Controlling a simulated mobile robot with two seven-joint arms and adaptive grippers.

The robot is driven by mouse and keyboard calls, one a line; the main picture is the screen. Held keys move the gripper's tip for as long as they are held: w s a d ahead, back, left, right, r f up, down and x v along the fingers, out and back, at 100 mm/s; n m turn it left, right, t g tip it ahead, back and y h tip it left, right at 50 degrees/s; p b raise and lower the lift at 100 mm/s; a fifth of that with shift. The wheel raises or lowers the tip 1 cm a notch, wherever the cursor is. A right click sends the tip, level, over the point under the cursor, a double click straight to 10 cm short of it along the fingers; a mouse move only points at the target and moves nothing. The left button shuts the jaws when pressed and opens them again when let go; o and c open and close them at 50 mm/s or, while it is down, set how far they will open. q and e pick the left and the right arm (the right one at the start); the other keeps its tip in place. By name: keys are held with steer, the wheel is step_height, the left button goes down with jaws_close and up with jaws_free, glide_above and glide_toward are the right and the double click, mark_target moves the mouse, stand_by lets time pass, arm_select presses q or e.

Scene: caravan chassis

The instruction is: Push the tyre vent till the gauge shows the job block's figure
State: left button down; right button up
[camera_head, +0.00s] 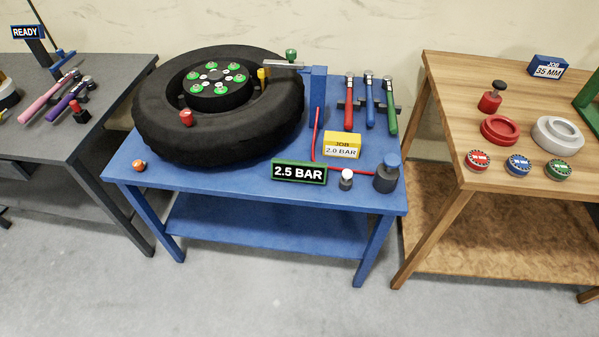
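A black tyre (160,110) lies flat on the blue table (230,182), with a hub of green-capped nuts (212,75) in its middle. A red-topped knob (187,118) sits on its near side and a yellow one (263,74) on its right side. The green-framed gauge (299,173) reads 2.5 BAR. The yellow job block (342,145) behind it reads 2.0 BAR. A white-topped plunger (346,178) and a larger blue-topped one (387,175) stand right of the gauge. I cannot tell which knob is the vent. Neither of my grippers shows.
An orange knob (139,165) is at the table's front left. A dark table (60,138) stands left and a wooden table (455,130) right, with gaps between. The blue table's front middle is clear.

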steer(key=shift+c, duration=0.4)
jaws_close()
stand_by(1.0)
